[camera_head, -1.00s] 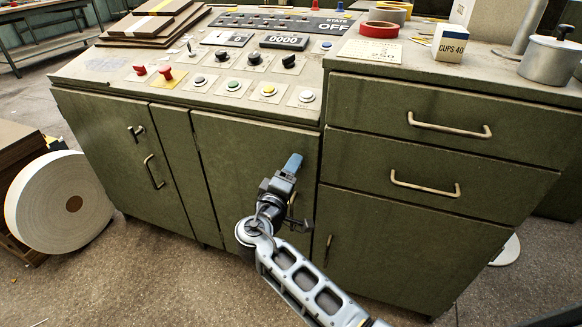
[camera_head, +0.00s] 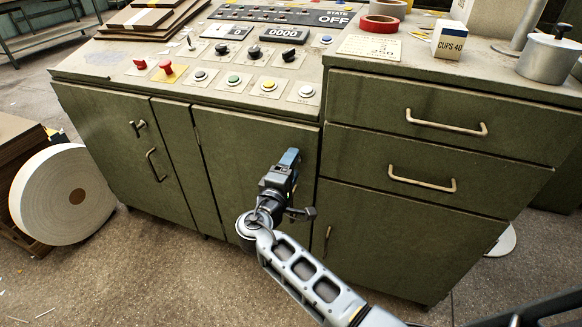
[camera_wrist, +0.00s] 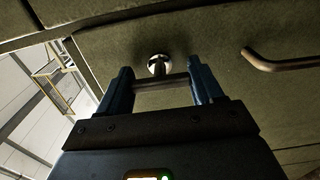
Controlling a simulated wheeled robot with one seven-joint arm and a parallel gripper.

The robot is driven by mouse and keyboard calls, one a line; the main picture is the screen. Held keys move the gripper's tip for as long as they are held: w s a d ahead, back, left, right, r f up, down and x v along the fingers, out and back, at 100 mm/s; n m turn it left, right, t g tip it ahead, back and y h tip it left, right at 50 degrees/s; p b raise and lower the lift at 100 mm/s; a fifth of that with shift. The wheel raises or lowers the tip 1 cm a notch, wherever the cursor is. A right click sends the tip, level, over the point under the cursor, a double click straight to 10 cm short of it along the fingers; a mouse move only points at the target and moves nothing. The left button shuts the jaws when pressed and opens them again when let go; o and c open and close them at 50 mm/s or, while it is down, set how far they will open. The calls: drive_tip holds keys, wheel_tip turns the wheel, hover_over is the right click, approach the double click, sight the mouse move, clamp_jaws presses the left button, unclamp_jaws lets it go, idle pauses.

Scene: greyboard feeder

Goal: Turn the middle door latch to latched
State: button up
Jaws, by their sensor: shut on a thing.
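The middle door (camera_head: 245,160) is a green panel under the button console. My gripper (camera_head: 289,158) is at its upper right part and hides the latch in the head view. In the wrist view the latch (camera_wrist: 159,64) shows as a round metal boss with a short crossbar. The crossbar lies between the two blue fingers of my gripper (camera_wrist: 162,84), spanning from one to the other. The fingers are shut on it. The bar runs roughly along the same direction as a nearby pull handle (camera_wrist: 284,62). Whether the latch is latched cannot be told.
The left door has its own latch (camera_head: 138,128) and pull handle (camera_head: 155,165). Drawer handles (camera_head: 447,125) stick out at right. A door handle (camera_head: 328,240) is below them. Console buttons (camera_head: 268,86) lie above. A large white roll (camera_head: 40,205) stands at left.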

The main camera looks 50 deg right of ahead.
drive_tip(key=o, duration=1)
drive_tip(key=shift+o, duration=0.2)
drive_tip(key=v, duration=0.8)
drive_tip(key=shift+p, duration=0.3)
